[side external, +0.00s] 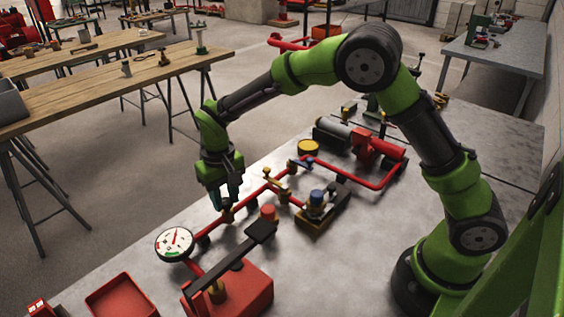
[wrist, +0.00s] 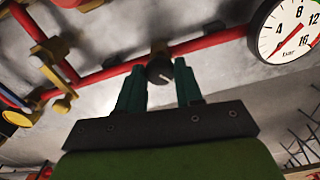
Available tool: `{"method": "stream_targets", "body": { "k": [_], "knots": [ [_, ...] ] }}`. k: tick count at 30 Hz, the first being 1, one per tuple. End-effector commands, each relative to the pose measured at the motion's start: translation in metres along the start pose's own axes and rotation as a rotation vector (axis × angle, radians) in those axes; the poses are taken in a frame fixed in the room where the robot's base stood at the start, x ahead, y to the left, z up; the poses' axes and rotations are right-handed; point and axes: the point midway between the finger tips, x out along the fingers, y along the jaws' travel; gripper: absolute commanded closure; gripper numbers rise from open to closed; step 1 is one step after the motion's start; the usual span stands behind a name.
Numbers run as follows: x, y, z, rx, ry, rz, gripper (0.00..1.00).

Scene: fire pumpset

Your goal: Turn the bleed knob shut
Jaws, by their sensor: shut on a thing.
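The bleed knob (wrist: 160,70) is a small dark round knob with a pale line on its face, on a brass fitting on the red pipe (wrist: 206,44). My gripper (wrist: 159,76) has its two teal fingers on either side of the knob, shut on it. In the side view my gripper (side external: 226,204) reaches down to the pipe near the white-faced gauge (side external: 174,243), and its fingers mostly hide the knob there. The gauge also shows in the wrist view (wrist: 287,28), its red needle pointing to the lower left.
A red hand pump (side external: 245,289) with a black lever stands in front of the gripper. A red tray (side external: 122,298) lies at the front left. Yellow-handled valves (side external: 275,185) and a red pump with motor (side external: 375,146) stand further back along the pipe.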

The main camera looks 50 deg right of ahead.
Motion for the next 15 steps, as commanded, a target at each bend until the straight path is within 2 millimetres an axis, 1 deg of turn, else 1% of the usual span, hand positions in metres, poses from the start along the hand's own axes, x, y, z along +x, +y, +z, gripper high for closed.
{"method": "stream_targets", "body": {
  "k": [6,15],
  "knots": [
    [-0.0012,-0.0003,-0.0002,0.206,0.001,-0.001,0.95],
    [-0.0012,-0.0005,-0.0001,0.451,0.001,-0.001,0.95]
  ]
}}
